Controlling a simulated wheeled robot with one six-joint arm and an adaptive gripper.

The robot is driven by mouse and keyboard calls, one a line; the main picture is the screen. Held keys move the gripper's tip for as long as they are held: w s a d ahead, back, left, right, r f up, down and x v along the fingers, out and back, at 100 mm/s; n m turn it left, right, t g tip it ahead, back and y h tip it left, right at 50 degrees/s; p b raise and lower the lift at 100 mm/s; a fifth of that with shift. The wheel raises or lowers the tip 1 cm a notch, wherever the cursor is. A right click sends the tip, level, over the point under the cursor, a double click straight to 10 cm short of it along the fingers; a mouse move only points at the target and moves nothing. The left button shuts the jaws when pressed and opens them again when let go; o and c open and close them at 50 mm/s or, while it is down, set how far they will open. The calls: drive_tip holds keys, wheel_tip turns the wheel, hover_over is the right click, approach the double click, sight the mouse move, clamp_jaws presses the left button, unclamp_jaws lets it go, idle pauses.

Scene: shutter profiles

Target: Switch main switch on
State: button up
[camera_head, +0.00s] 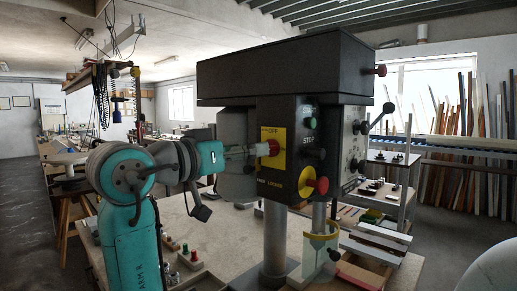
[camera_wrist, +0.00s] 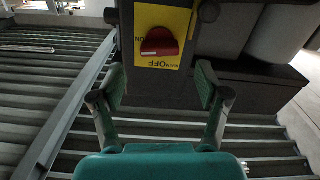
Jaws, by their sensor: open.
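The main switch is a red rotary knob (camera_head: 272,148) on a yellow plate (camera_head: 275,136) on the dark side of the drill press head. In the wrist view the red knob (camera_wrist: 159,42) shows near the top centre, with upside-down OFF lettering below it and ON to its left on the yellow plate (camera_wrist: 160,15). My gripper (camera_head: 252,151) faces the knob from the left in the head view. Its fingers (camera_wrist: 158,78) are open and apart, with nothing between them. The knob lies just beyond the fingertips, roughly centred; contact is not visible.
The drill press (camera_head: 285,75) also carries START and STOP buttons and a red-on-yellow emergency stop (camera_head: 314,182). Its column (camera_head: 275,240) stands on a workbench (camera_head: 215,235) with small parts. A lever handle (camera_head: 380,115) sticks out at right. Profiles lean on the far wall.

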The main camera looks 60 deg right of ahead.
drive_tip(key=shift+x, duration=2)
